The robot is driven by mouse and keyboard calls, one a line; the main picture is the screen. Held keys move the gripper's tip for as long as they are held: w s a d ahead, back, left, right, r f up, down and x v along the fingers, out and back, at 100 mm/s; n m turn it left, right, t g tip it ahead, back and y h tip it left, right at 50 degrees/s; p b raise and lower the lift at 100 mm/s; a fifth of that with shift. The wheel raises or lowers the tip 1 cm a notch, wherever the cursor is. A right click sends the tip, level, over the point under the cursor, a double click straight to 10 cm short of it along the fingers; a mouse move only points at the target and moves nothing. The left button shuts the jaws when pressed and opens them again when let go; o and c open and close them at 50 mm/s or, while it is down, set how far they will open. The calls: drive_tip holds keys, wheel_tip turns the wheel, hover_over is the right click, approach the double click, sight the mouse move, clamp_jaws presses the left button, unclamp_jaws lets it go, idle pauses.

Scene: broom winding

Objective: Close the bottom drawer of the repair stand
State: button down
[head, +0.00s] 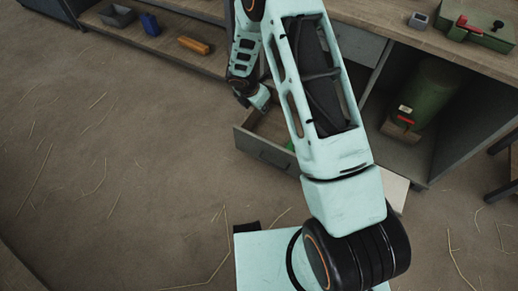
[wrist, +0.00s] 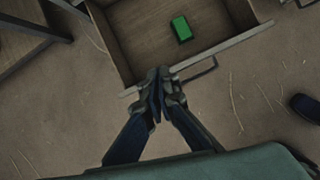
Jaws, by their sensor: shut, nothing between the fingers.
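The bottom drawer (head: 266,152) of the repair stand (head: 362,42) is pulled out near the floor, partly hidden by my arm in the head view. In the wrist view the open drawer (wrist: 135,62) shows its wooden inside, its front panel (wrist: 232,50) and a dark bar handle (wrist: 200,76). A green block (wrist: 181,29) lies inside it. My gripper (wrist: 160,72) is shut and empty, its fingertips at the front panel's edge, left of the handle. I cannot tell whether they touch. The fingertips are hidden behind my arm in the head view.
A green cylinder (head: 432,92) stands in the open compartment at right. A low shelf at left holds a grey bin (head: 117,15), a blue item (head: 150,25) and an orange item (head: 194,45). The straw-strewn floor (head: 95,150) at left is clear.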

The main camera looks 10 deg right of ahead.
sight(260, 142)
drive_tip(key=s+a+f+n+g+y+b, duration=0.1)
drive_tip(key=s+a+f, duration=0.15)
drive_tip(key=f, duration=0.35)
drive_tip(key=s+a+f+n+y+b, duration=0.1)
drive_tip(key=s+a+f, duration=0.15)
drive_tip(key=f, duration=0.35)
drive_tip(key=shift+w+d+f+b, duration=0.7)
drive_tip(key=shift+f+b, duration=0.05)
drive_tip(key=shift+f, duration=0.85)
drive_tip(key=shift+w+d+f+b, duration=0.7)
drive_tip(key=shift+w+f, duration=0.05)
drive_tip(key=shift+f, duration=0.85)
drive_tip(key=shift+w+d+f+b, duration=0.7)
drive_tip(key=shift+f+b, duration=0.05)
drive_tip(key=shift+f, duration=0.85)
drive_tip(key=shift+d, duration=0.1)
